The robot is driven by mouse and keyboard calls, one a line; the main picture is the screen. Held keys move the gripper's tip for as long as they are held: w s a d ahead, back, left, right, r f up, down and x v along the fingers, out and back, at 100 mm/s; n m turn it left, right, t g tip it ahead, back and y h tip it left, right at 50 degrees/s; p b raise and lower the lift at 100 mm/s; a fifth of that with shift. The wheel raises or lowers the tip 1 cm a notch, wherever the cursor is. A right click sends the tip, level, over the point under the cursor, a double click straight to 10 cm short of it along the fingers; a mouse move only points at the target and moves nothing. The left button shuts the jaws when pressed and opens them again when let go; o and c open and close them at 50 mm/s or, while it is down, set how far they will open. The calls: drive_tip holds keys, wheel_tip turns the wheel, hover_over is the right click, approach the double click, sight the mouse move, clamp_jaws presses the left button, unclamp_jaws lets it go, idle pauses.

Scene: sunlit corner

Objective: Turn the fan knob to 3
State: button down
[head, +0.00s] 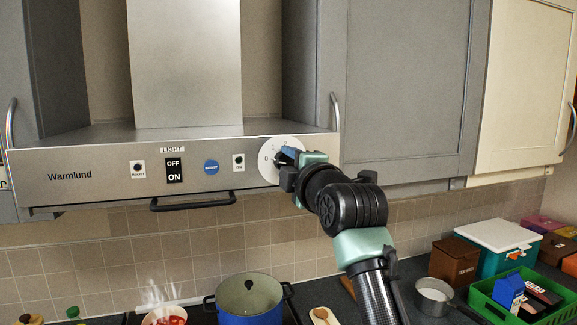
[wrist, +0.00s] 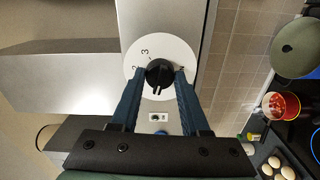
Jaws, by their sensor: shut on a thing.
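The fan knob (wrist: 159,76) is black and sits at the middle of a round white dial (wrist: 165,47) on the range hood's front. The figures 2 and 3 show on the dial in the wrist view. In the head view, 0 and 1 show on the dial (head: 269,158), while the knob is hidden by my gripper. My gripper (wrist: 161,73) is shut on the knob, one blue finger on each side. The knob's pale-marked end points down in the wrist view, toward the side where 0 stands in the head view.
Below stand a blue pot (head: 249,304) and a steaming pan (head: 164,317). A green crate (head: 490,308) is at the right.

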drive_tip(key=m+b, duration=0.1)
drive_tip(key=m, duration=0.5)
drive_tip(key=shift+m, duration=0.3)
drive_tip(key=m, duration=0.6)
drive_tip(key=shift+m, duration=0.3)
drive_tip(key=m+p, duration=0.1)
drive_tip(key=m, duration=0.5)
drive_tip(key=shift+p, duration=0.35)
drive_tip(key=m+p, duration=0.1)
drive_tip(key=m, duration=0.3)
drive_tip(key=shift+m+p, duration=0.45)
drive_tip(key=shift+m, duration=0.85)
drive_tip(key=shift+f, duration=0.1)
drive_tip(key=shift+c, duration=1.9)
unclamp_jaws()
